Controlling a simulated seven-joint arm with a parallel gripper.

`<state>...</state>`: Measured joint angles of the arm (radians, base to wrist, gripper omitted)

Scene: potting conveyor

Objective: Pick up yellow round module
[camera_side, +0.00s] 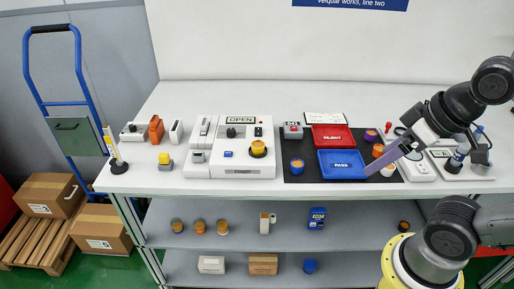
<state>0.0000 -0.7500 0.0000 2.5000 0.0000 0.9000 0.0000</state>
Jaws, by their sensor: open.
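A red REJECT tray (333,144) lies behind the blue one on a dark mat (294,177). A blue and orange cylinder (297,164) stands left of the trays. Orange-topped cylinders (377,151) stand near my gripper. An upright yellow-and-white stick (112,147) stands far left.

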